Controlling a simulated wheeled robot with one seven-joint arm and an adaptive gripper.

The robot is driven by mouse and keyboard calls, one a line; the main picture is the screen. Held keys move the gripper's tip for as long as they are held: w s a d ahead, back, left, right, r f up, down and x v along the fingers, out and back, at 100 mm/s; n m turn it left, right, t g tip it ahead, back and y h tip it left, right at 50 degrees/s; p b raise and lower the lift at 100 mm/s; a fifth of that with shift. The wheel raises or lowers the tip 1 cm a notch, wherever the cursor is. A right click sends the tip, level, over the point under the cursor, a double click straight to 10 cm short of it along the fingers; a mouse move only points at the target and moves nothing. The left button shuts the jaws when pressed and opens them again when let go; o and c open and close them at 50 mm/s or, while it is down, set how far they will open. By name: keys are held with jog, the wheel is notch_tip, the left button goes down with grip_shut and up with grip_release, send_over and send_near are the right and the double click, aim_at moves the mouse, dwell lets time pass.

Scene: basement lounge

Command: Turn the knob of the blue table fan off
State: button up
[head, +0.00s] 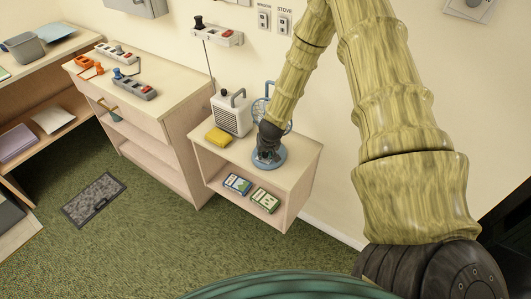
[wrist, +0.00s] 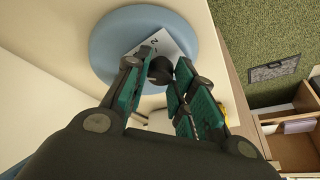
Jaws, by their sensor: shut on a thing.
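The blue table fan (head: 270,161) stands on the small low cabinet, with its round base and part of its guard showing behind my arm. In the wrist view its blue base (wrist: 105,40) carries a pale dial plate (wrist: 176,42) with a "2" visible. A dark round knob (wrist: 160,69) sits on the plate. My gripper (wrist: 160,76) is at the knob, its fingers on either side, shut on it. In the head view my gripper (head: 268,150) hides much of the fan. The knob's exact setting is hard to tell.
A white heater-like box (head: 231,114) and a yellow block (head: 218,137) stand left of the fan on the cabinet top (head: 295,158). Two small boxes lie on the shelf below. A longer cabinet with switch boxes stands to the left. A dark floor grate (head: 94,199) lies on the green carpet.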

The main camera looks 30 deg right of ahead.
jog(key=shift+n, duration=0.5)
jog(key=o, duration=1)
jog(key=shift+r, duration=0.1)
jog(key=shift+s+r, duration=0.2)
jog(key=shift+r, duration=0.3)
jog(key=s+a, duration=0.1)
jog(key=s, duration=0.3)
jog(key=s+a, duration=0.1)
jog(key=s, duration=0.2)
jog(key=s+a, duration=0.1)
jog(key=s, duration=0.3)
jog(key=shift+s, duration=0.3)
